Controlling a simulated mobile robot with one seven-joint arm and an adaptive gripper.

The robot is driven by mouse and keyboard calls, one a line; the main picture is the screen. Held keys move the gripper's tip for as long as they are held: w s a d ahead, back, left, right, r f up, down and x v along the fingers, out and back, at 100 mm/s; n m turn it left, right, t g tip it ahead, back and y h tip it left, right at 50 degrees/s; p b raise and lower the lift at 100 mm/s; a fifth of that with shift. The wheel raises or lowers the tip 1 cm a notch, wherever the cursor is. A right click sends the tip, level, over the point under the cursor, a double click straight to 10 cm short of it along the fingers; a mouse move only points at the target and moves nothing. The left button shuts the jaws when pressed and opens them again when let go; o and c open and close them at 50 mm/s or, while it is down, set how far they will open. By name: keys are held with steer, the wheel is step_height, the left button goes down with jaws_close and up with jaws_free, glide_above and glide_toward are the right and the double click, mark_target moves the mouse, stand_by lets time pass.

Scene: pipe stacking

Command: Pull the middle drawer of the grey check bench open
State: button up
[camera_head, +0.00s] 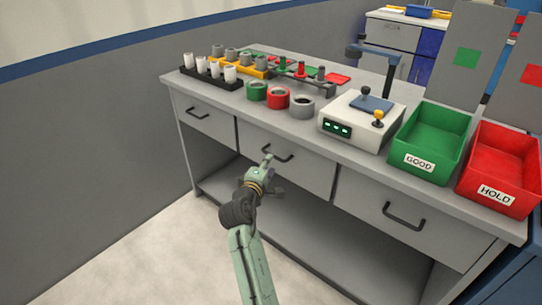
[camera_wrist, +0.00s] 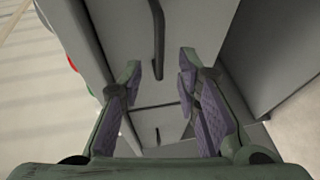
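The grey check bench (camera_head: 178,88) has a row of drawers under its top. The middle drawer (camera_head: 308,172) appears flush with its neighbours. Its dark bar handle (camera_head: 280,156) is partly behind my gripper (camera_head: 269,176). In the wrist view, my gripper (camera_wrist: 160,64) is open, with its two fingers on either side of the handle (camera_wrist: 158,35). The handle's near end lies in the gap between the fingertips, and I see space on both sides of it. The pale drawer front (camera_wrist: 125,30) lies behind the handle.
The left drawer (camera_head: 209,122) and right drawer (camera_head: 390,212) have similar handles. The bench top carries pipe rings, racks, a tester (camera_head: 361,120), a green GOOD bin (camera_head: 430,140) and a red HOLD bin (camera_head: 500,165). A lower shelf (camera_head: 285,230) runs beneath. Floor in front is clear.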

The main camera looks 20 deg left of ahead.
steer(key=w, duration=0.4)
steer(key=w+f, duration=0.1)
steer(key=w, duration=0.2)
steer(key=shift+a+f+p, duration=0.1)
steer(key=shift+a+p, duration=0.15)
steer(key=shift+p, duration=0.1)
steer(key=shift+s, duration=0.1)
steer(key=shift+c, duration=0.5)
jaws_close()
